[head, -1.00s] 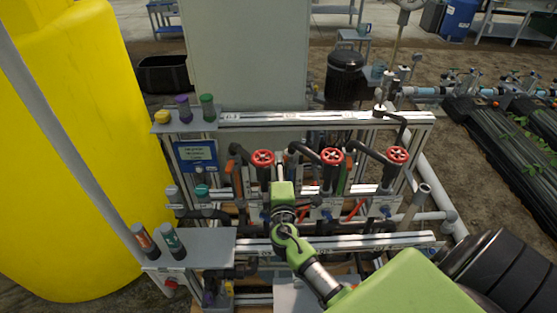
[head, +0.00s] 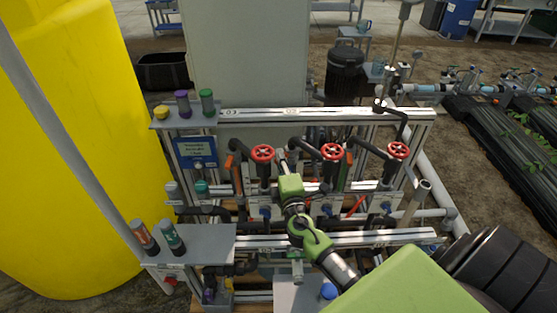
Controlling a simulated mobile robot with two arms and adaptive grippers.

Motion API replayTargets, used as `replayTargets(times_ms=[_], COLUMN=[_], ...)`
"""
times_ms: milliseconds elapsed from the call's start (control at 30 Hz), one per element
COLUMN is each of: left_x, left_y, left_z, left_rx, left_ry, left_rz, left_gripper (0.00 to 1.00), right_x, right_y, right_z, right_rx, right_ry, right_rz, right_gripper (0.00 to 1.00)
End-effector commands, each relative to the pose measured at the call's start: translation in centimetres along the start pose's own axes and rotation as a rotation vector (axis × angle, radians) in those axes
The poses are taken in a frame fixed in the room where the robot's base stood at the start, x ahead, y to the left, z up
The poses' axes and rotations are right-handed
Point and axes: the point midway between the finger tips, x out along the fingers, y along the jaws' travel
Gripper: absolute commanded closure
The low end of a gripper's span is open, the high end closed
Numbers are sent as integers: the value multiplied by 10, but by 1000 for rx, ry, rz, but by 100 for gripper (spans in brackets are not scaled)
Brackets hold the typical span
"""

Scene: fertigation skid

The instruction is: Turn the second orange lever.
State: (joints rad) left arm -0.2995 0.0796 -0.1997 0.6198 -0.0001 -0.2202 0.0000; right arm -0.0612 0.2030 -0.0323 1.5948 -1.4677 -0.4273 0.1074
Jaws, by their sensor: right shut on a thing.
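My right gripper (head: 290,166) reaches into the middle of the skid, between the left and middle red handwheels. It is shut, and its green body hides most of what it holds, which by position is the second orange lever. My left gripper is not in view.
Red handwheels (head: 263,153), (head: 332,151) and (head: 398,150) stand on black valves close around the gripper. A metal rail (head: 325,115) runs behind and another (head: 340,238) in front. A yellow tank (head: 70,150) fills the left side.

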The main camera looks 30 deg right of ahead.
Motion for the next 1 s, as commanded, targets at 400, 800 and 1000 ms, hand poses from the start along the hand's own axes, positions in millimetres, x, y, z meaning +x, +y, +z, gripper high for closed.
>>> replayTargets(times_ms=[400,800,1000], left_x=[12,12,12], left_y=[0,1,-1], left_z=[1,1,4], left_rx=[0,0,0], left_ry=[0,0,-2], left_rz=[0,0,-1], left_gripper=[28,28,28], right_x=[-6,-6,-11], right_y=[-1,0,-1], right_z=[4,3,4], right_rx=[0,0,0], right_ry=[123,122,122], right_rz=[-2,-1,-1], right_gripper=[100,72,72])
